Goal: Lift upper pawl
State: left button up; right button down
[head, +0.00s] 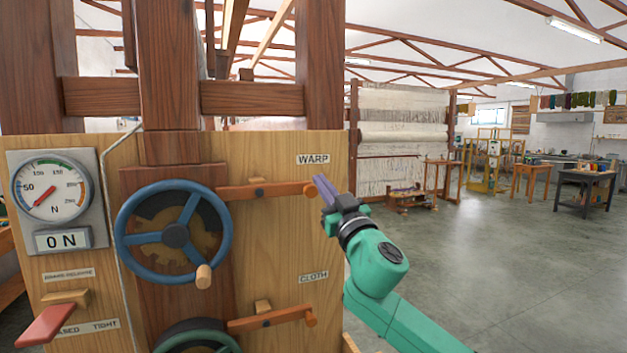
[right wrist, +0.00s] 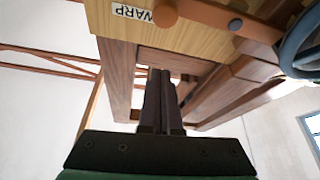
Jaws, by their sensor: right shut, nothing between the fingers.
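The upper pawl (head: 262,190) is an orange-brown wooden lever under the WARP label. It lies nearly level, its left end at the upper blue handwheel (head: 175,233) and a round knob at its right end. It also shows at the top of the right wrist view (right wrist: 205,14). My right gripper (head: 322,188) is shut and empty, its fingertips right beside the knob in the head view; I cannot tell whether they touch. In the right wrist view the closed fingers (right wrist: 160,85) appear apart from the knob. My left gripper is not in view.
A lower pawl (head: 270,319) sits by the CLOTH label, beside a green wheel (head: 197,338). A dial gauge (head: 50,190) reads 0 N. A red-handled lever (head: 45,327) juts out at lower left. Open floor (head: 480,260) lies to the right.

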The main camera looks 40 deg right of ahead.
aim_at(314, 191)
jog(key=r+p+x, duration=0.1)
jog(key=p+x, duration=0.3)
jog(key=x, duration=0.3)
jog(key=f, duration=0.1)
jog(key=f+b, duration=0.1)
jog(key=f, duration=0.3)
jog(key=shift+s+d+f+b, duration=0.25)
jog(key=shift+s+d+b, duration=0.05)
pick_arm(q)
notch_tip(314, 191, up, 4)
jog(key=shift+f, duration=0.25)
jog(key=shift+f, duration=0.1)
